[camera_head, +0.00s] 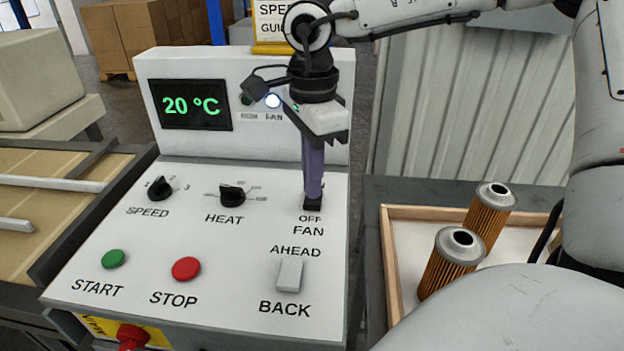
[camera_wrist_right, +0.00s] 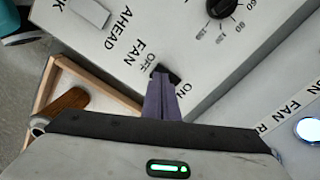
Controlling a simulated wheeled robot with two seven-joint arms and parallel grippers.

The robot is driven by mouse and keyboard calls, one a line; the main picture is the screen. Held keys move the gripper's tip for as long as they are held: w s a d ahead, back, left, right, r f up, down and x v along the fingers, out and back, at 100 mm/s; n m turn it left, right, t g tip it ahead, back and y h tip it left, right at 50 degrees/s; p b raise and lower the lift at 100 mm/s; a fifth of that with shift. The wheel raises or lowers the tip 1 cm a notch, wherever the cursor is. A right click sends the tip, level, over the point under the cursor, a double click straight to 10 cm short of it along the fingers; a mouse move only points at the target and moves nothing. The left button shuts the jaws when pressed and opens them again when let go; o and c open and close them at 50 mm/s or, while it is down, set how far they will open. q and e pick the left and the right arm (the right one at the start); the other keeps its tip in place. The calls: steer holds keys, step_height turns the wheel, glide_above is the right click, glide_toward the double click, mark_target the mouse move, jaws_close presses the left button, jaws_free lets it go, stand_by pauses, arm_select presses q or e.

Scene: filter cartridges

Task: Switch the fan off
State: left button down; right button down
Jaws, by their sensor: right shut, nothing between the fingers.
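The fan switch (camera_head: 313,202) is a black rocker on the white control panel (camera_head: 220,200), with OFF and FAN printed below it. My right gripper (camera_head: 313,196) is shut and empty, pointing down with its purple fingertips at the switch, touching it or just above. In the right wrist view the fingertips (camera_wrist_right: 162,80) cover part of the black switch (camera_wrist_right: 168,74), between the OFF and ON labels. The fan lamp (camera_head: 273,101) on the upright panel glows white-blue; it also shows in the right wrist view (camera_wrist_right: 308,129). My left gripper is not in view.
The panel also bears the speed knob (camera_head: 159,188), heat knob (camera_head: 232,194), green start button (camera_head: 113,259), red stop button (camera_head: 186,269) and white ahead/back rocker (camera_head: 289,275). A display (camera_head: 191,105) reads 20 °C. A wooden tray (camera_head: 391,262) with filter cartridges (camera_head: 490,215) stands at the right.

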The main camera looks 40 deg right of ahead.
mark_target(313, 202)
steer(key=shift+f+b, duration=0.85)
steer(key=shift+f, duration=0.1)
stand_by(0.3)
steer(key=shift+r, duration=0.15)
step_height(313, 202, up, 7)
steer(key=p, duration=0.4)
steer(key=shift+p, duration=0.3)
stand_by(0.5)
